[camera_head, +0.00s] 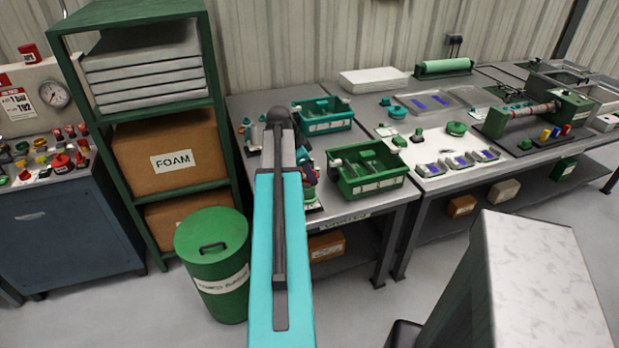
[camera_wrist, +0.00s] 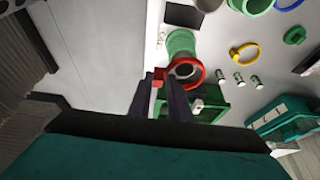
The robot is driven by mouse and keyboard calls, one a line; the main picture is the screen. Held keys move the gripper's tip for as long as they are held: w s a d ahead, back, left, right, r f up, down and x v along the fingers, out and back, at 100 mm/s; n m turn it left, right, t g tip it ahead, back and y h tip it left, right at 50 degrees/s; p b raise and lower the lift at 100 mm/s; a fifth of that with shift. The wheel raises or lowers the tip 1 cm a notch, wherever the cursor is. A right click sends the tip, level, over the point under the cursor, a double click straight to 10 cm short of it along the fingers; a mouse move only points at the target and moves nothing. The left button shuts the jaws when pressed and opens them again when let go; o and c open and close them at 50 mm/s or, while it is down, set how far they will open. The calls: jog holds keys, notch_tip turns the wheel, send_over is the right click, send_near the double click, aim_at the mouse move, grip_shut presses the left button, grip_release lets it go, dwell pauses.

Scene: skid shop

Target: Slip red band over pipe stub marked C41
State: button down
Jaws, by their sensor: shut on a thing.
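In the wrist view the two dark fingers of my gripper (camera_wrist: 159,82) are shut on the small red tab of the red band (camera_wrist: 201,74). The band's ring sticks out to the right of the fingers. A green pipe stub (camera_wrist: 181,44) with a wide flange lies right behind the band. The ring overlaps the stub's near end in the picture; I cannot tell whether it is around the end or just in front of it. No C41 mark is readable. In the head view my arm hides the gripper and most of this spot.
A yellow ring (camera_wrist: 244,50) and several small metal-and-green cylinders (camera_wrist: 239,77) lie to the right of the stub in the wrist view. In the head view, green bins (camera_head: 367,168) stand on the bench right of my arm. A green drum (camera_head: 213,262) stands on the floor.

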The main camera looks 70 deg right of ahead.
jog(key=shift+f+b, duration=0.35)
jog(key=shift+f, duration=0.45)
dwell(4.5)
jog(key=shift+r+p, duration=0.45)
jog(key=shift+r, duration=0.3)
dwell(1.4)
jog(key=shift+f, duration=0.2)
dwell(0.5)
